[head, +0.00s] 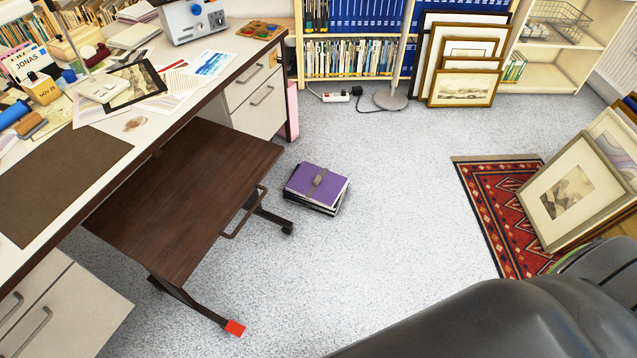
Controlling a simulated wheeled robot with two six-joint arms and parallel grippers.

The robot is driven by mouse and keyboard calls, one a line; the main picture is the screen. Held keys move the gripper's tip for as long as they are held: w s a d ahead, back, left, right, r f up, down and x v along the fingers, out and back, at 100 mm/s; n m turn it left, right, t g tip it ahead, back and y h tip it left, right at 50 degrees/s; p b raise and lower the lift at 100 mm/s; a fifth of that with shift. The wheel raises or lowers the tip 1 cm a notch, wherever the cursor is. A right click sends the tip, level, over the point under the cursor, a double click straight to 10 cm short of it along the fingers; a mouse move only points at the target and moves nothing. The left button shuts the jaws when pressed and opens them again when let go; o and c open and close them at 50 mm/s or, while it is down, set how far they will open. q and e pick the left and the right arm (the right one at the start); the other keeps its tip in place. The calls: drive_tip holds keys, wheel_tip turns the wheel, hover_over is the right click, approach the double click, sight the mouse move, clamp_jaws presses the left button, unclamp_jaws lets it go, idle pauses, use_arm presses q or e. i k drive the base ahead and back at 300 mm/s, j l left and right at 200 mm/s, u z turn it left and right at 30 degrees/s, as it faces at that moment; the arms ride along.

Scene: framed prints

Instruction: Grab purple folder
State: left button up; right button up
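The purple folder (315,184) lies flat on top of a small stack on the grey carpet, near the middle of the view. A grey strap or clasp crosses its top. Dark and pale items (316,206) show beneath its edges. The stack lies just right of the brown wheeled side table, close to its metal handle and caster. Neither of my grippers shows in the head view.
The brown side table (190,190) stands beside the cluttered desk (150,115). Framed prints (465,88) lean at the back shelves, and another (570,192) stands by a red rug (490,200). A dark, smooth shape fills the lower right. Carpet right of the folder is clear.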

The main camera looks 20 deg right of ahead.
sight(324, 186)
drive_tip(key=i+l+u, duration=0.15)
drive_tip(key=l, duration=0.45)
drive_tip(key=i+l+u, duration=0.1)
drive_tip(key=l, duration=0.55)
drive_tip(key=i+l+u, duration=0.15)
drive_tip(key=l, duration=0.45)
drive_tip(key=i+l+u, duration=0.1)
drive_tip(key=l, duration=0.55)
